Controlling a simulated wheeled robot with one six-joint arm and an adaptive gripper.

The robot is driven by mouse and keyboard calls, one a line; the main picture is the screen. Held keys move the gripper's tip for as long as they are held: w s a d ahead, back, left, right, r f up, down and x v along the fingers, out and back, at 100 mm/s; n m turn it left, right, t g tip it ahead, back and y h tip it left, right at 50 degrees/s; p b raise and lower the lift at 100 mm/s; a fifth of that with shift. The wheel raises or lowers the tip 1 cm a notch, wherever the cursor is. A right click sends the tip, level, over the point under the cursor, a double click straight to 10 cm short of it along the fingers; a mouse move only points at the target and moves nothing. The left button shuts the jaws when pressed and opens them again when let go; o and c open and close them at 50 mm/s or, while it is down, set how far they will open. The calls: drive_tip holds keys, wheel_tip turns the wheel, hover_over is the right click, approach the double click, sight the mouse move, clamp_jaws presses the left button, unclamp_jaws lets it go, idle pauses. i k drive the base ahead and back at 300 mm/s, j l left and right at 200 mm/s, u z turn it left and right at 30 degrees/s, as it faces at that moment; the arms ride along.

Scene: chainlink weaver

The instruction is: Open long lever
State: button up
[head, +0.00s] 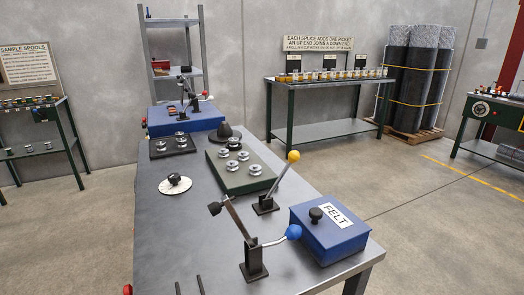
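Two levers stand on the grey workbench (165,225). One has a black base and post, with a bright rod slanting up and right to a yellow ball knob (293,156). The nearer lever (254,267) has a black post. I cannot tell for sure which one is called the long lever. My gripper is not in view.
A blue box labelled FELT (335,245) sits right of the blue-knob lever. A green board with metal spools (215,158) lies behind the levers. A white disc (175,184) is left. Two dark rods (190,286) show at the bottom edge. Floor right of the bench is clear.

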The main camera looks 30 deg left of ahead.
sight(294, 156)
drive_tip(key=i+l+u, duration=0.2)
drive_tip(key=u, duration=0.3)
drive_tip(key=i+l+u, duration=0.1)
drive_tip(key=l+u, duration=0.2)
drive_tip(key=u, duration=0.15)
drive_tip(key=i+l+u, duration=0.1)
drive_tip(key=l+u, duration=0.2)
drive_tip(key=u, duration=0.2)
drive_tip(key=l+u, duration=0.45)
drive_tip(key=i, duration=0.25)
